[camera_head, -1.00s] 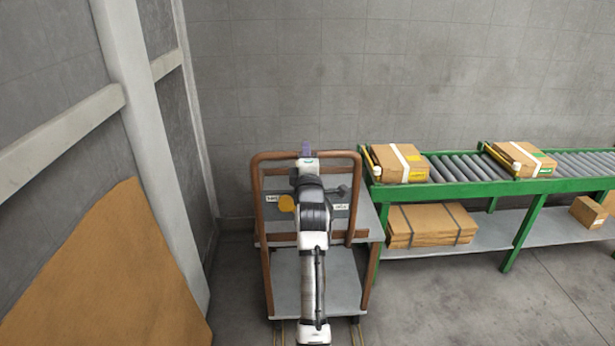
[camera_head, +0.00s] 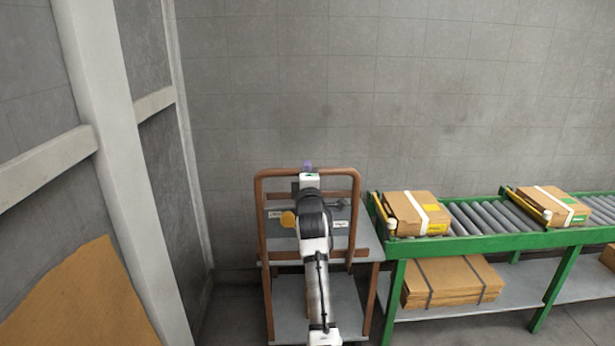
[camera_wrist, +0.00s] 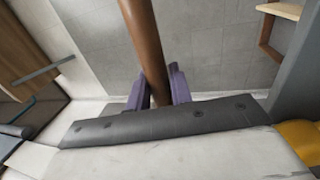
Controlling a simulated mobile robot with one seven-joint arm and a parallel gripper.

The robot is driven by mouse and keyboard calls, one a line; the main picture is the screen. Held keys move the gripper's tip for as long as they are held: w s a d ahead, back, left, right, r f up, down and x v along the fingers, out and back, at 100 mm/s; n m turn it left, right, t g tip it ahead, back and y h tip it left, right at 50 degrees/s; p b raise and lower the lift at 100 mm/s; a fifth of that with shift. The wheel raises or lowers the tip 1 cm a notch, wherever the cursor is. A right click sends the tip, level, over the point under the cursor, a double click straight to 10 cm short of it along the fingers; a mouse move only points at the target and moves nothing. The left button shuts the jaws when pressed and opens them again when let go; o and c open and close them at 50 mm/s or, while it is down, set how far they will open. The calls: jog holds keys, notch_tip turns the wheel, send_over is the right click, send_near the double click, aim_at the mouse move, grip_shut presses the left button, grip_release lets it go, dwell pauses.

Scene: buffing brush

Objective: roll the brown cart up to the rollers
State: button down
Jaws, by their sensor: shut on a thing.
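The brown cart (camera_head: 263,232) stands upright in the middle of the head view, with a brown tubular frame and grey shelves. My gripper (camera_head: 308,167) is at the cart's top bar. In the wrist view my gripper (camera_wrist: 160,90) has its purple fingers shut around the brown bar (camera_wrist: 143,40). The rollers (camera_head: 480,218) lie on a green-framed conveyor to the right of the cart. The cart's right side is close to the conveyor's left end. My arm hides part of the cart's middle, and I cannot tell whether cart and conveyor touch.
Boxes (camera_head: 416,212) and (camera_head: 549,206) lie on the conveyor. Strapped flat cardboard (camera_head: 452,281) lies on its lower shelf. A pale post (camera_head: 112,170) and a brown board (camera_head: 80,305) stand at the left. A grey wall (camera_head: 300,90) closes the back.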

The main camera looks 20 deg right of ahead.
jog(key=shift+w+r, duration=0.15)
jog(key=c, duration=1.7)
grip_release()
jog(key=o, duration=0.4)
jog(key=shift+w, duration=0.15)
jog(key=shift+s+f, duration=0.35)
jog(key=shift+s, duration=0.25)
jog(key=b+v, duration=0.1)
jog(key=v, duration=1.1)
jog(key=shift+s+a+b, duration=0.2)
jog(key=shift+s+b, duration=0.1)
jog(key=shift+b, duration=0.1)
